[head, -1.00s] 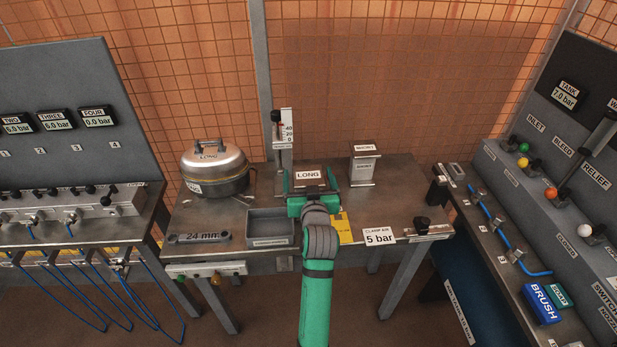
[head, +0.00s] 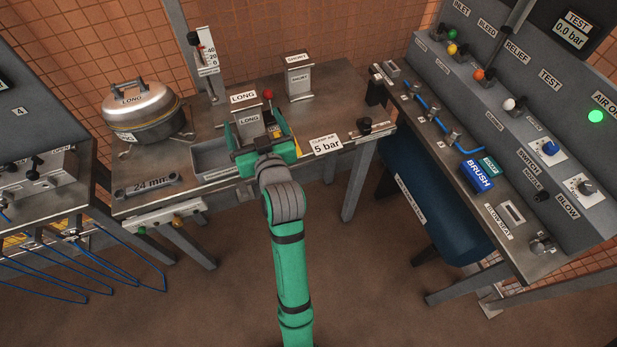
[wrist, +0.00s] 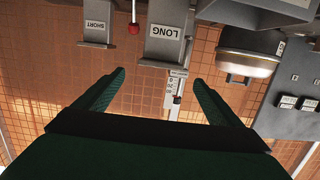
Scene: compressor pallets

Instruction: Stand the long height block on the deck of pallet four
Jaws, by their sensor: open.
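The long height block (head: 249,124), a grey metal block labelled LONG on top and front, stands upright on the middle table. It also shows upside down in the wrist view (wrist: 168,42). My gripper (head: 264,138) is in front of the block with its fingers spread. In the wrist view its two green fingers (wrist: 158,86) are apart with nothing between them, and the block appears beyond their tips. I cannot tell from the head view whether a finger overlaps the block's sides. Pallet four and its deck are not identifiable in these views.
The short block (head: 299,80) stands to the right, with a red-knobbed post (head: 268,95) between. A lidded pot (head: 145,111), a 24 mm wrench (head: 150,187) and a grey tray (head: 212,160) are to the left. A bench (head: 455,140) with valves flanks the right.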

